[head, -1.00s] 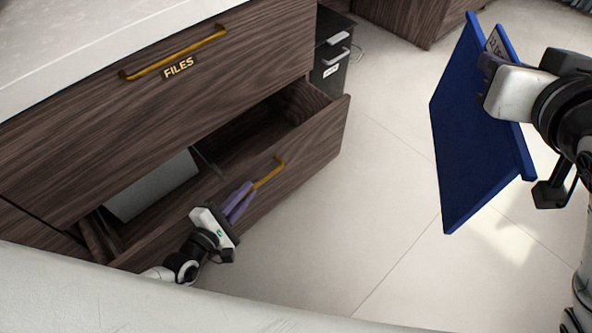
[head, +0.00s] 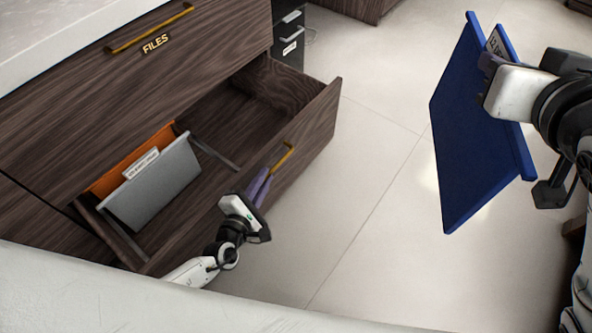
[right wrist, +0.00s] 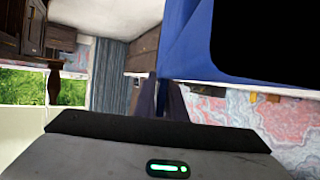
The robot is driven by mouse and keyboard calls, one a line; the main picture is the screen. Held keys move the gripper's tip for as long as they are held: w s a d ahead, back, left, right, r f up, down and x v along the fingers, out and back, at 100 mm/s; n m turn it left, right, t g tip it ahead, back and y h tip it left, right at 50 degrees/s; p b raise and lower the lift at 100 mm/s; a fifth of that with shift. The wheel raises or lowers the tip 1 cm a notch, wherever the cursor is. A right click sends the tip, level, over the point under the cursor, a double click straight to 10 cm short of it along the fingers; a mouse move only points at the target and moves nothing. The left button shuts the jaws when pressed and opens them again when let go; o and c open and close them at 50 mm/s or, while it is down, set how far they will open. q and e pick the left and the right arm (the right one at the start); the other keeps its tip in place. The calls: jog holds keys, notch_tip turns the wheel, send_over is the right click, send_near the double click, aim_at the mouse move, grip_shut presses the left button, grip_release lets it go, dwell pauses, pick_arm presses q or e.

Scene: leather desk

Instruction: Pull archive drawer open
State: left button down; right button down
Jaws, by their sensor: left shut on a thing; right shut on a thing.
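The archive drawer (head: 318,125) is the lower drawer of a dark wood cabinet in the head view. It stands well open. Inside, a grey folder (head: 160,185) and an orange folder (head: 112,177) lean at its left end, and the rest is mostly empty. My left gripper (head: 262,184) is shut on the drawer's brass handle (head: 283,158) at the front. My right gripper (head: 488,78) is shut on a blue binder (head: 474,130), held up at the right over the floor. The binder also fills the top right of the right wrist view (right wrist: 196,50).
The closed upper drawer (head: 215,60) bears a "FILES" label (head: 156,44) and a brass handle. A black cabinet (head: 289,40) stands behind the drawer's far end. The tiled floor (head: 370,190) between drawer and binder is clear.

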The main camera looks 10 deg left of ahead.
pick_arm(q)
jog(key=shift+s, duration=0.1)
pick_arm(e)
jog(key=shift+s, duration=0.15)
pick_arm(q)
jog(key=c, duration=2.1)
grip_release()
pick_arm(e)
jog(key=shift+r, duration=0.1)
